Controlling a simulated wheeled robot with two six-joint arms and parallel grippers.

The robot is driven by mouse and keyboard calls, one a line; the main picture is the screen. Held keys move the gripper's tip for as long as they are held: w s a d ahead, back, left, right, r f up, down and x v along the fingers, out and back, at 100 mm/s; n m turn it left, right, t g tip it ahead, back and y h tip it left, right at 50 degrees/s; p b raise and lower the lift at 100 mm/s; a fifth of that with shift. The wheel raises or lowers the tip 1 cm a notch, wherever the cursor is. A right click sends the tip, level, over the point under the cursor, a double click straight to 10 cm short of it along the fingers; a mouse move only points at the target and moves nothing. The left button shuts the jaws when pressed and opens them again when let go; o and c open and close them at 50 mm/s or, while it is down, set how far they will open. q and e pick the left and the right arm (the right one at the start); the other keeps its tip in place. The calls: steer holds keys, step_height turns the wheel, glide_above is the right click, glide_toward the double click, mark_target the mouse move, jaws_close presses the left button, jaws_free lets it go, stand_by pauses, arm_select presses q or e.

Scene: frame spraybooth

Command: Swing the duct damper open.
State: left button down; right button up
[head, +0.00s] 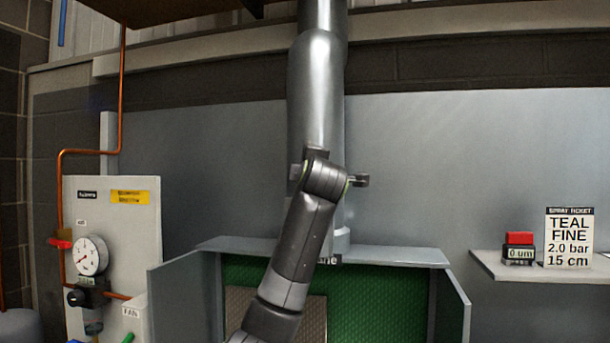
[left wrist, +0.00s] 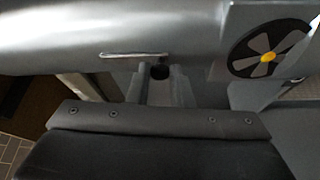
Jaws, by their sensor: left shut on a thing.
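The grey duct (head: 318,95) rises vertically at the middle of the head view. My left arm reaches up to it from the bottom, and its wrist hides the fingers there. In the left wrist view the duct (left wrist: 60,35) fills the top, with a thin light bar (left wrist: 135,55) on its surface. My left gripper (left wrist: 160,80) has its two fingers closed around a small dark knob (left wrist: 160,72), which seems to be the damper handle. The rest of the handle is hidden. A dark stub (head: 360,180) sticks out right of my wrist; I cannot tell whether it belongs to the damper. My right gripper is out of view.
Below is the spray booth (head: 385,290) with a green inside and side panels. A gauge panel (head: 135,235) with copper pipe stands left. A shelf (head: 500,267) with a ticket (head: 569,238) and a small meter (head: 519,250) is right.

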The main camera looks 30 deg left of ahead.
arm_select(q)
steer(key=shift+f, duration=0.1)
steer(key=c, duration=1.3)
jaws_free()
